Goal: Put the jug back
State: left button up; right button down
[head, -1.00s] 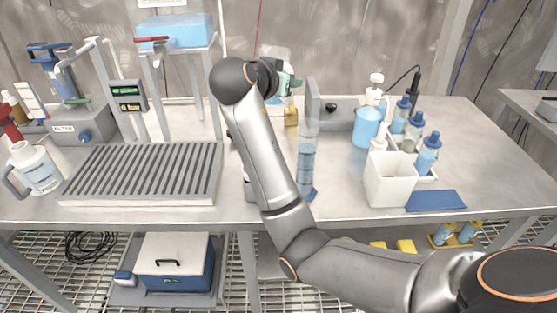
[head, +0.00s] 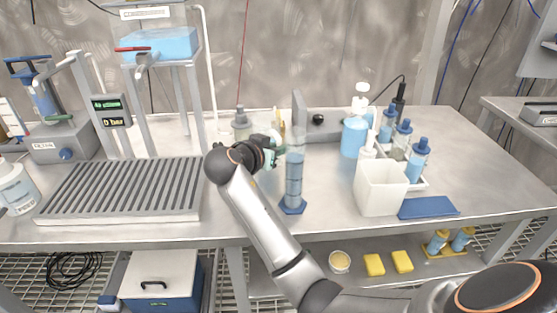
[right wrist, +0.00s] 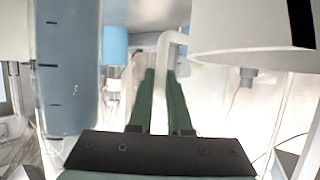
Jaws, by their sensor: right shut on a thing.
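My right gripper (head: 272,149) is shut on a pale upright bar in the right wrist view (right wrist: 160,100), which looks like the handle of the jug (right wrist: 163,70). In the head view the gripper and wrist hide most of what it holds. A tall clear graduated cylinder (head: 293,180) with blue liquid stands just right of the gripper; it is close at the left in the right wrist view (right wrist: 68,70). My left gripper is not in view.
A slatted grey rack (head: 120,190) covers the left bench. A pale bottle (head: 241,124) is behind my wrist. A white square container (head: 380,190), blue-capped bottles (head: 417,160) and a blue pad (head: 428,207) are at right. Bare bench lies around the cylinder's front.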

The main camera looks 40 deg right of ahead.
aim_at(279, 164)
jog(key=shift+f, duration=1.55)
jog(key=shift+f, duration=0.1)
jog(key=shift+f+b, duration=0.15)
jog(key=shift+b, duration=0.2)
jog(key=c, duration=0.9)
grip_release()
jog(key=shift+o, duration=0.2)
